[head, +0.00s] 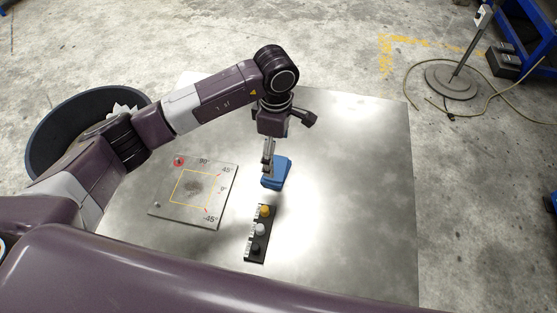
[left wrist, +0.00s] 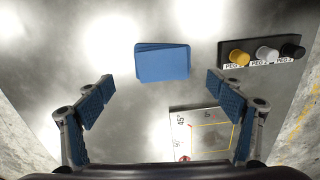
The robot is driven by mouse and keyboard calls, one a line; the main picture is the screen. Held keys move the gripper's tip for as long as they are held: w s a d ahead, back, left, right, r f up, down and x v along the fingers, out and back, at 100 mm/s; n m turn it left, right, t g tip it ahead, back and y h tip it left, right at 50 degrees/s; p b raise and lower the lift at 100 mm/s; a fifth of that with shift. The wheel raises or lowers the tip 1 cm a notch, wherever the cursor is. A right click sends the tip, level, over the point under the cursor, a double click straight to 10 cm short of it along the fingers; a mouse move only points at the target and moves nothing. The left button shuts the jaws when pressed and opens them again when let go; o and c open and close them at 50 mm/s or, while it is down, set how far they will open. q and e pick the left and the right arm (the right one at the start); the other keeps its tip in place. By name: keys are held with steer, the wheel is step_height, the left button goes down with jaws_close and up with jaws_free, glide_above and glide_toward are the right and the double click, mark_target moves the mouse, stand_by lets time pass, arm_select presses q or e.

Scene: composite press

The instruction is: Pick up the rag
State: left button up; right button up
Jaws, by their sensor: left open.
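The rag is a folded blue cloth (head: 276,172) lying on the metal table, right of the angle plate. It also shows in the left wrist view (left wrist: 162,63), flat and in the upper middle. My left gripper (head: 268,160) is above the rag's left edge in the head view. In the left wrist view its two blue-padded fingers (left wrist: 166,100) are spread wide, with nothing between them, and the rag lies ahead of the gap. My right gripper is not in view.
The metal table (head: 350,200) is bare on the right. A white angle plate (head: 225,205) lies left of the rag. A black peg holder (head: 250,250) with yellow, grey and black pegs lies in front of it. A dark bin (head: 60,120) stands at the left.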

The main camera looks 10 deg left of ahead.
mark_target(275, 167)
arm_select(q)
steer(key=shift+s+f, duration=0.3)
steer(key=shift+f, duration=0.1)
steer(key=shift+s+a+f+p, duration=0.15)
steer(key=shift+f+p, duration=0.3)
steer(key=shift+f, duration=0.45)
steer(key=f, duration=0.3)
steer(key=shift+w+f+p, duration=0.25)
steer(key=shift+f+p, duration=0.05)
steer(key=shift+f, duration=0.15)
steer(key=c, duration=1.3)
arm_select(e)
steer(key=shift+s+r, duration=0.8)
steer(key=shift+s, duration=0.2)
arm_select(q)
step_height(275, 167, up, 20)
steer(key=shift+r+b, duration=0.1)
steer(key=shift+b, duration=1.1)
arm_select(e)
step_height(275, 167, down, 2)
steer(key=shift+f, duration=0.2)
